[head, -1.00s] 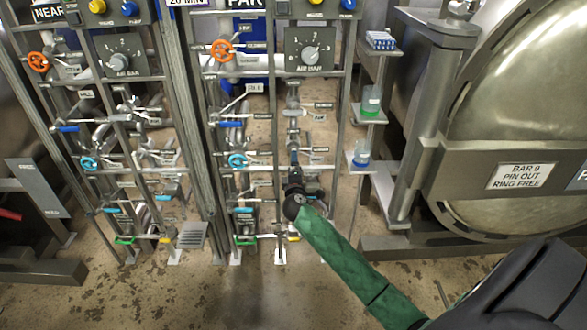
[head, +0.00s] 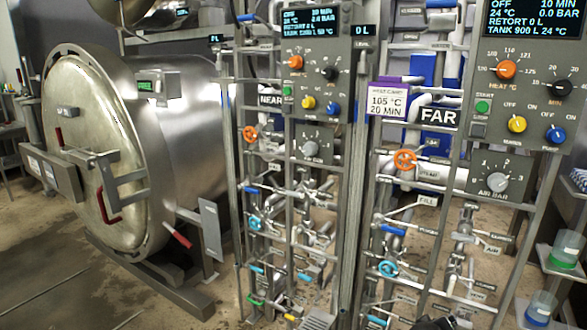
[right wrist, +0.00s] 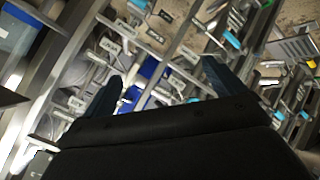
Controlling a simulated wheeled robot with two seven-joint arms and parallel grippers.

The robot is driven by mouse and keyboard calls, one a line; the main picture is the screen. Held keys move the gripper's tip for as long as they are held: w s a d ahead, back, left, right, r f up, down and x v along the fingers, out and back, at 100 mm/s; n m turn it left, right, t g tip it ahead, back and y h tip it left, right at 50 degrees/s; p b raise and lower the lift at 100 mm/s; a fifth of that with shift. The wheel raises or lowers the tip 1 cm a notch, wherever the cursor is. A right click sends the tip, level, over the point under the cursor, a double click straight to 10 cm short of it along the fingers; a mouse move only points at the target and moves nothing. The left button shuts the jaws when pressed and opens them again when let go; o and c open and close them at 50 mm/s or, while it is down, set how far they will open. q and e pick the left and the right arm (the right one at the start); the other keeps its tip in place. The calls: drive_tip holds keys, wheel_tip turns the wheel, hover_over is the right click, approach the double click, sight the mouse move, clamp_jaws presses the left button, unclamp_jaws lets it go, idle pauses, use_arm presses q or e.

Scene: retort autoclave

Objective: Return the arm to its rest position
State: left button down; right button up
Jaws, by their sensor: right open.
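My right gripper (right wrist: 160,70) is open in the right wrist view. Its two dark fingers are spread, with nothing held between them. Pipework and a blue handle or panel show beyond the fingers, apart from them as far as I can tell. In the head view only a dark piece of my right arm or gripper (head: 435,323) shows at the bottom edge, in front of the FAR valve rack (head: 361,200). The rest of the right arm is out of that frame. My left gripper is in neither view.
The NEAR panel (head: 315,75) and FAR panel (head: 524,75) stand above racks of pipes and coloured valve handles. A round steel retort (head: 100,150) with red handles stands at left. Small shelves at right hold a green-liquid beaker (head: 566,250). Bare floor shows at lower left.

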drive_tip(key=s+a+f+g+y+p, duration=0.15)
drive_tip(key=s+a+y, duration=0.25)
drive_tip(key=s+a, duration=0.8)
drive_tip(key=s+a+f+g+y+p, duration=0.15)
drive_tip(key=s+a+y, duration=0.25)
drive_tip(key=s+a, duration=0.75)
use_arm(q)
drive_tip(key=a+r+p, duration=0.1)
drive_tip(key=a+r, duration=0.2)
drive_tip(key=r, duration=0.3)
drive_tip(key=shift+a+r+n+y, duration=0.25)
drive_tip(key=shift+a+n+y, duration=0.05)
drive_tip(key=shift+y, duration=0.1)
use_arm(e)
drive_tip(key=s+a+f+g, duration=0.2)
drive_tip(key=s+f+g, duration=0.1)
drive_tip(key=s, duration=1.2)
drive_tip(key=shift+s+f+y, duration=0.2)
drive_tip(key=shift+f+y, duration=0.1)
drive_tip(key=shift+f, duration=0.1)
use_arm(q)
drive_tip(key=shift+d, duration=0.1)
